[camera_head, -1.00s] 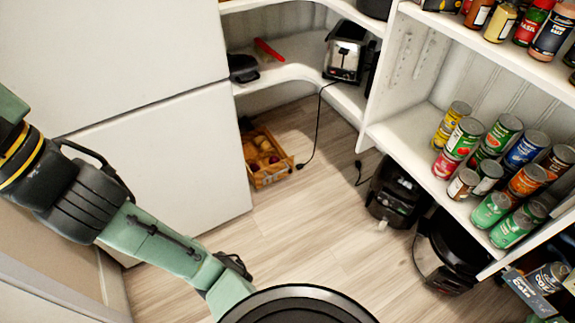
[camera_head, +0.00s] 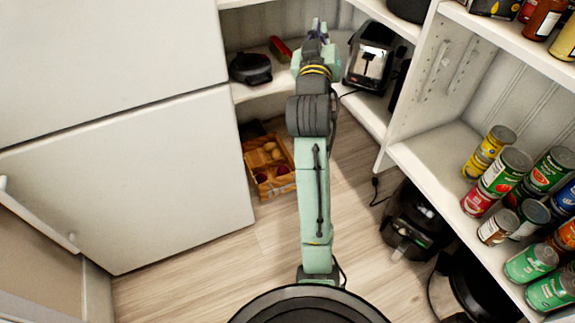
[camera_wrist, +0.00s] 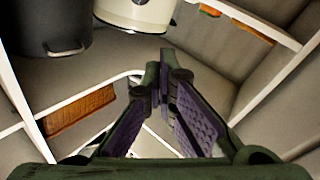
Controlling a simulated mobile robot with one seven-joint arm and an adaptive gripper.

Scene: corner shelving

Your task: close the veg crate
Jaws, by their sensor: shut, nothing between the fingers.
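The veg crate (camera_head: 277,188) is a small wooden crate on the floor, in the corner beneath the low shelf in the head view. Its top is open and round produce shows inside. My arm passes just right of it, and I cannot tell whether it hides part of the crate's right edge. My gripper (camera_head: 318,27) is beyond and above the crate, up near the shelves between the black pan and the toaster. In the wrist view my gripper (camera_wrist: 158,80) points at the shelving, its fingers shut and empty.
A black pan (camera_head: 250,68), a red item (camera_head: 280,49) and a toaster (camera_head: 370,58) stand on the low shelf. A white cabinet (camera_head: 120,170) borders the crate's left. Cans (camera_head: 505,172) fill the right shelf. A dark pot (camera_wrist: 45,25) and a pale appliance (camera_wrist: 137,12) show in the wrist view.

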